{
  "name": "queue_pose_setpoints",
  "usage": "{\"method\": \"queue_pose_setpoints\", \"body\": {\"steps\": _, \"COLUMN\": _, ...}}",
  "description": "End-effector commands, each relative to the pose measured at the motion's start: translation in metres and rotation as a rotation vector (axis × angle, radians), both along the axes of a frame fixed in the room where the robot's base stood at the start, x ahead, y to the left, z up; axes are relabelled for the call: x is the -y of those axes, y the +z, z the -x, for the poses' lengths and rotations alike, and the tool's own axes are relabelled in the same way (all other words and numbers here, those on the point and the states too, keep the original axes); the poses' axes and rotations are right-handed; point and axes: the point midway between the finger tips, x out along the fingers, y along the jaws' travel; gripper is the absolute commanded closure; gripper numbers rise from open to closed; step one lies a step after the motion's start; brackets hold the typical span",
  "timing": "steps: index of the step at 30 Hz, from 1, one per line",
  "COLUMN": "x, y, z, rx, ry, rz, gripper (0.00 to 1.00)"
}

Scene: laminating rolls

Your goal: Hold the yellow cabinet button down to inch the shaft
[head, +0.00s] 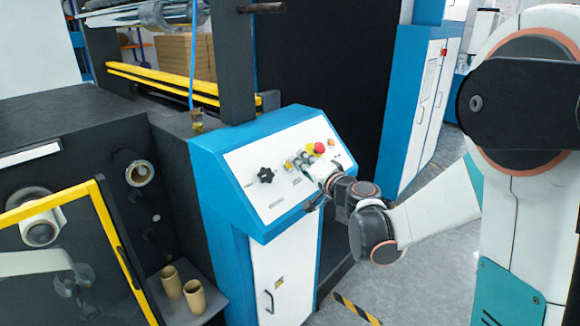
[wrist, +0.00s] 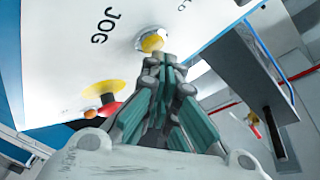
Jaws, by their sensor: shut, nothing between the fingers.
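The slanted white control panel (head: 240,155) tops the blue cabinet (head: 207,165). In the wrist view, a yellow button (wrist: 152,42) in a pale metal ring sits on the white panel beside the printed word JOG. My gripper (wrist: 160,65) is shut and empty, with its fingertips right at the near side of this button. I cannot tell whether they touch it or press it. In the head view my gripper (head: 322,170) is over the right part of the panel and hides the yellow button.
A red emergency stop (wrist: 110,108) on a yellow collar is beside my fingers; it also shows in the head view (head: 319,148). A black knob (head: 265,175) is on the panel's left. A yellow-framed guard (head: 105,220) and two cardboard cores (head: 194,296) are at lower left.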

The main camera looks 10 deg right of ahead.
Motion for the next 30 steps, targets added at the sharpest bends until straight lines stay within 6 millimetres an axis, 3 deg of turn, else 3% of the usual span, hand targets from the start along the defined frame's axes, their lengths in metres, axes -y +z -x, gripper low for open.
{"method": "queue_pose_setpoints", "body": {"steps": 30, "x": -0.0031, "y": -0.0055, "z": -0.0045, "rx": 0.000, "ry": 0.000, "rz": 0.000, "gripper": 1.00}}
